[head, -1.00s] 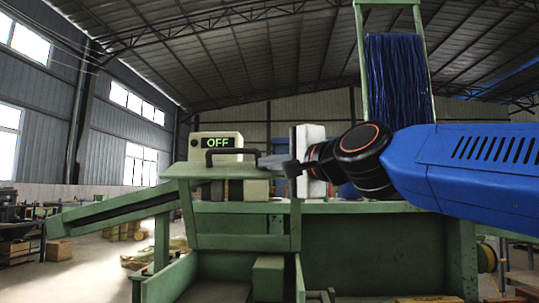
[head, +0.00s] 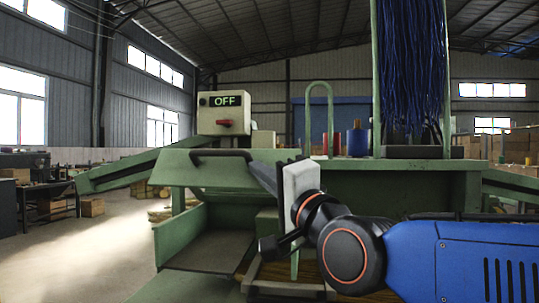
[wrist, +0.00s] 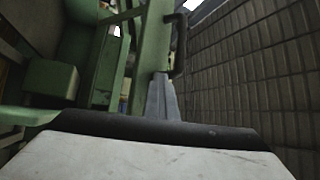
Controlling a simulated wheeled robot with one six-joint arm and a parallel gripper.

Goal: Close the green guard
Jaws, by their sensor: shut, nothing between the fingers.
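The green guard (head: 205,173) is a sloping green panel at the front of the machine in the head view, with an open space visible below it. Its black bar handle (head: 222,153) runs along its upper part and also shows in the wrist view (wrist: 181,45). My gripper (head: 256,170) is shut and empty, its fingers pointing up and left to the right end of the handle. In the wrist view my fingertips (wrist: 160,80) are close beside the handle; I cannot tell whether they touch it.
A control box (head: 224,113) with an OFF sign and red switch stands behind the guard. Blue bristles (head: 411,65) hang in a green frame at right. A thin green hoop (head: 320,85) and spools (head: 357,141) stand on the machine's table.

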